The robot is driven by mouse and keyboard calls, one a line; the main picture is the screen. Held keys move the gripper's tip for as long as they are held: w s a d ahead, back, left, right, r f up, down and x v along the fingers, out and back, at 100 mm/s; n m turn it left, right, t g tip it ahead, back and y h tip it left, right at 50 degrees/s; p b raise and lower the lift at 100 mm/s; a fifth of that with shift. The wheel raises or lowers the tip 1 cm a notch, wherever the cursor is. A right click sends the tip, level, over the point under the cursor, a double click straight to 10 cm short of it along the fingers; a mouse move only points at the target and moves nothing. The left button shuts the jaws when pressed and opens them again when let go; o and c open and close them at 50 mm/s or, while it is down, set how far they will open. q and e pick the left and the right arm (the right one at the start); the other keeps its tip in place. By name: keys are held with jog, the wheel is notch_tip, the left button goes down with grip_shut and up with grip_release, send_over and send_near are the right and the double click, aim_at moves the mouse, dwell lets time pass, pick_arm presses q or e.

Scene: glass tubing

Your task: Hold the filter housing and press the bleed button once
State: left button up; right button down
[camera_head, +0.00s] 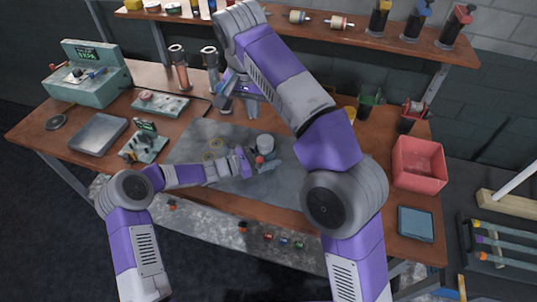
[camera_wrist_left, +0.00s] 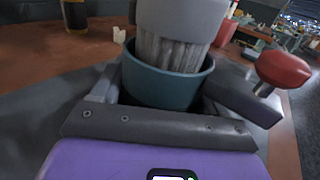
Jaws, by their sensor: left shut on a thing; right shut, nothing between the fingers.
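The filter housing (camera_head: 265,143) stands on the grey mat in the middle of the bench. In the left wrist view it is a teal bowl (camera_wrist_left: 165,88) under a grey head (camera_wrist_left: 180,18), with a pale ribbed part between them. My left gripper (camera_head: 256,165) is shut around the bowl, a finger on each side. A red button (camera_wrist_left: 283,69) on a short metal stem shows at the right in the left wrist view, and in the head view (camera_head: 259,160) beside the housing. My right gripper (camera_head: 252,110) is shut and empty, behind and left of the housing, apart from it.
A green machine (camera_head: 90,80), metal tray (camera_head: 98,135) and small fixture (camera_head: 145,143) stand left. A red bin (camera_head: 418,163) and blue box (camera_head: 415,223) stand right. A shelf runs along the back.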

pick_arm(q)
jog(key=o, duration=1.2)
jog(key=shift+c, duration=0.2)
jog(key=v, duration=1.2)
jog(key=shift+r, duration=0.15)
